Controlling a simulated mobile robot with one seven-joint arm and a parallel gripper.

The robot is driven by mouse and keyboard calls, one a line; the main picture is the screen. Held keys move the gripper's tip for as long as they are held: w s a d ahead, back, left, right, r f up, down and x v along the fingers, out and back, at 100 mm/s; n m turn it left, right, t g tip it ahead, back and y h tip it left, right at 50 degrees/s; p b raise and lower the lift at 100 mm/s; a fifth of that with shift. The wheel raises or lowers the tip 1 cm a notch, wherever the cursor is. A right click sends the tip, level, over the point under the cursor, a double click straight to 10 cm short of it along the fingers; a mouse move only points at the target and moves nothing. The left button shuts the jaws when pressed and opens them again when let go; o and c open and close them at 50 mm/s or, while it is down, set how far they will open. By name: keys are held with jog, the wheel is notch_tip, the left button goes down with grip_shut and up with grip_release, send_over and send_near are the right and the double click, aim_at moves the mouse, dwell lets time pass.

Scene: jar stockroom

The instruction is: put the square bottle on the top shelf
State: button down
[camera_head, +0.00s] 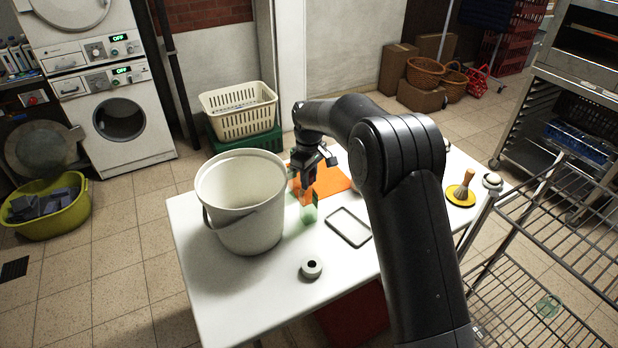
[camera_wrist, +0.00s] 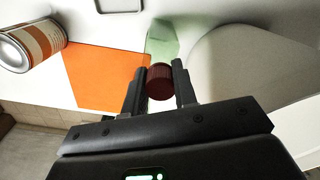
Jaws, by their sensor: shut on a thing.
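The square bottle is pale green and see-through, with a dark red ribbed cap. In the head view the bottle (camera_head: 308,214) is upright at the white table, just right of the bucket. My gripper (camera_head: 307,190) is above it, pointing down. In the wrist view my gripper (camera_wrist: 160,82) has its two fingers on either side of the cap of the bottle (camera_wrist: 163,40), shut on it. I cannot tell whether the bottle's base touches the table. A wire shelf rack (camera_head: 545,215) stands at the lower right, its upper shelf partly cut off by the picture edge.
A large white bucket (camera_head: 242,200) stands close left of the bottle. An orange sheet (camera_head: 335,180), a dark-rimmed frame (camera_head: 348,227), a tape roll (camera_head: 311,268) and a brush on a yellow disc (camera_head: 460,194) are on the table. A can (camera_wrist: 35,45) shows in the wrist view.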

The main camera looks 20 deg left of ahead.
jog(key=c, duration=1.2)
grip_release()
jog(key=shift+f, duration=0.1)
jog(key=shift+o, duration=0.2)
notch_tip(320, 180, up, 12)
jog(key=shift+d+r, duration=0.1)
jog(key=shift+r, duration=0.15)
